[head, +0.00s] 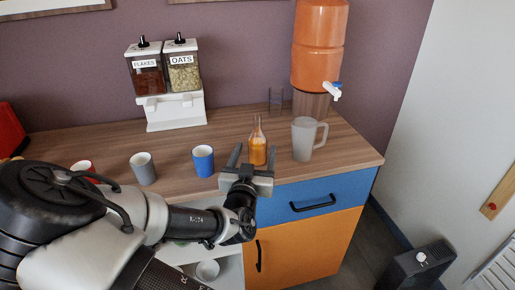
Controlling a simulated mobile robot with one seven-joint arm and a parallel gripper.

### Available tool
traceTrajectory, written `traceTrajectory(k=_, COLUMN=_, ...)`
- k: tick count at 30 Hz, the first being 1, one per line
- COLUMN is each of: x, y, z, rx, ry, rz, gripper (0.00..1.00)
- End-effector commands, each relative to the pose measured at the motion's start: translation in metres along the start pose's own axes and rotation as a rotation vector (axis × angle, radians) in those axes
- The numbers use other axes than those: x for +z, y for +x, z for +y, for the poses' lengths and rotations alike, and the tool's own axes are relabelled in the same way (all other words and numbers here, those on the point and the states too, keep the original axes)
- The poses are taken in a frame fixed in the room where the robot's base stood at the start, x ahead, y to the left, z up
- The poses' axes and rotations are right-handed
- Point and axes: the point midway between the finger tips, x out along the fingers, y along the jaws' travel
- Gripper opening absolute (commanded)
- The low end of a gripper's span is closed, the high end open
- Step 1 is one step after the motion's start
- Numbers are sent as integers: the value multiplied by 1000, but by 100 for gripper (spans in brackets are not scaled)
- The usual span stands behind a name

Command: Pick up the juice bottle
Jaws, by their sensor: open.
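The juice bottle (257,146) is clear with orange juice inside and a narrow neck. It stands upright on the wooden counter, near its front edge. My gripper (254,157) is open, with one finger on the left of the bottle and the other on its right in the head view. I cannot tell whether either finger touches the bottle or how far the fingers reach in depth. The lower part of the bottle is partly hidden by my gripper.
A blue cup (203,160) and a grey cup (143,168) stand to the left. An orange dispenser (319,45) and a cereal dispenser (175,110) stand behind.

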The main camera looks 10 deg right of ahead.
Motion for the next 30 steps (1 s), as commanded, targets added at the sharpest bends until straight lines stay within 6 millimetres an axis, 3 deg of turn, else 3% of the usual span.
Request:
traceTrajectory(k=7, x=2, y=37, z=0, rx=2, ry=0, rz=1, gripper=66)
traceTrajectory(k=17, x=1, y=44, z=0, rx=0, ry=0, rz=1, gripper=65)
traceTrajectory(k=26, x=1, y=44, z=0, rx=1, ry=0, rz=0, gripper=14)
traceTrajectory(k=30, x=0, y=44, z=0, rx=1, ry=1, rz=2, gripper=12)
